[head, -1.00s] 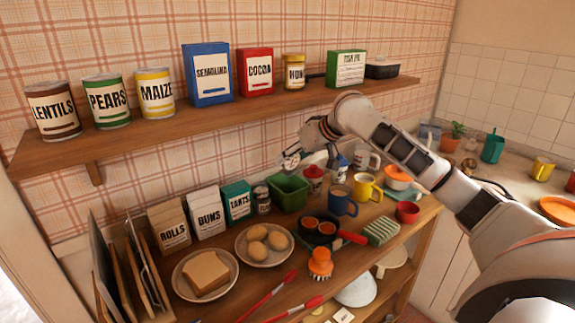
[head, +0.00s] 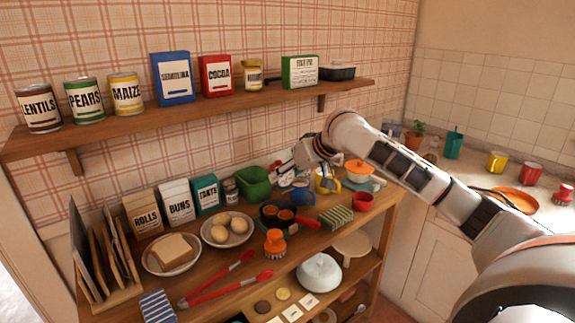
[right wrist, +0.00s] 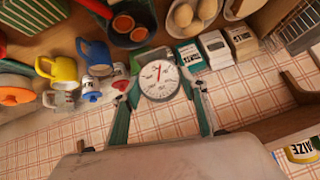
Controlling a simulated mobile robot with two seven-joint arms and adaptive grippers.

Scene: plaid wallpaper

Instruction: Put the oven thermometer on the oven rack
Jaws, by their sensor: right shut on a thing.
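The oven thermometer (right wrist: 159,80) is a round white dial with a red needle, seen face-on in the right wrist view. My right gripper (right wrist: 162,88) is shut on it, with a green-padded finger on each side. In the head view my right gripper (head: 284,164) is above the back of the wooden counter, near the green tub (head: 254,183) and the blue mug (head: 298,193). The thermometer is too small there to make out clearly. My left gripper is not in view. I see no oven rack in either view.
A wall shelf (head: 213,107) with tins and boxes runs above and behind my right gripper. The counter is crowded with mugs, plates and boxes, including a yellow mug (head: 326,182) and a plate of bread (head: 150,262). A lower shelf holds a white lidded dish (head: 318,272).

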